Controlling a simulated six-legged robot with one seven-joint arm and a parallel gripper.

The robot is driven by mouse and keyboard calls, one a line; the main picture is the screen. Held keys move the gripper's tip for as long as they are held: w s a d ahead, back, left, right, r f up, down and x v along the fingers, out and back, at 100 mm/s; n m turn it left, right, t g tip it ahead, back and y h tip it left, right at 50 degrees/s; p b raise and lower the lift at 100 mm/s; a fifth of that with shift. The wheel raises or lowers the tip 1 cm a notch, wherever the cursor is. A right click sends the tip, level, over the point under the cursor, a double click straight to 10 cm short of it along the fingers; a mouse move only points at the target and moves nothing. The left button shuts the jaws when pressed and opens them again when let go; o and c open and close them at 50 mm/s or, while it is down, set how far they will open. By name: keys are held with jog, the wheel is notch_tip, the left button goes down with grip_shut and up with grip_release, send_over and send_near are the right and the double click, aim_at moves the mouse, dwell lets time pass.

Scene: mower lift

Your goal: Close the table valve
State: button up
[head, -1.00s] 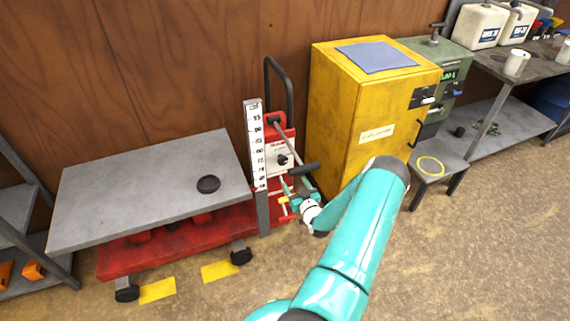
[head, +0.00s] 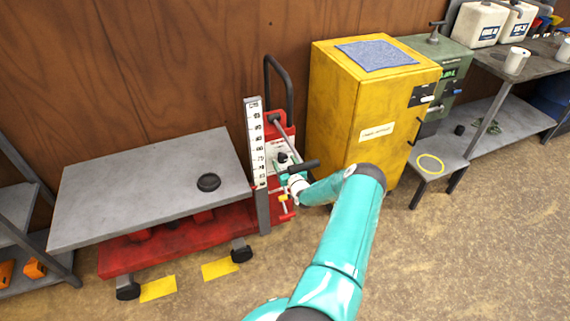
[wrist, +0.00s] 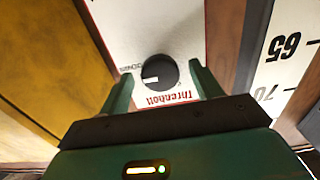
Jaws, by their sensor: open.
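The table valve looks to be the round black knob (wrist: 160,72) with a white mark on a white panel (wrist: 135,28), seen in the wrist view. In the head view the knob (head: 283,157) is small, on the lift table's red upright (head: 273,130). My gripper (wrist: 163,84) is open, with one green finger on each side of the knob in the picture. I cannot tell whether the fingers touch it or how far they reach. In the head view my gripper (head: 284,168) is at the panel, partly hidden by my arm.
The lift table's grey top (head: 130,195) carries a black disc (head: 208,182). A white height scale (head: 255,140) stands left of the panel. A yellow cabinet (head: 345,110) stands close on the right, and a small stool (head: 437,170) beyond it. The front floor is open.

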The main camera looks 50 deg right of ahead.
jog(key=c, duration=1)
jog(key=shift+n, duration=0.4)
jog(key=n, duration=0.3)
jog(key=shift+w+n, duration=0.1)
jog(key=shift+n, duration=0.2)
jog(key=n, duration=0.4)
jog(key=shift+r+n, duration=0.1)
jog(key=shift+n, duration=0.2)
jog(key=n, duration=0.5)
jog(key=shift+d, duration=0.1)
jog(key=shift+n, duration=2)
jog(key=shift+s+d+r, duration=0.1)
jog(key=shift+s, duration=0.1)
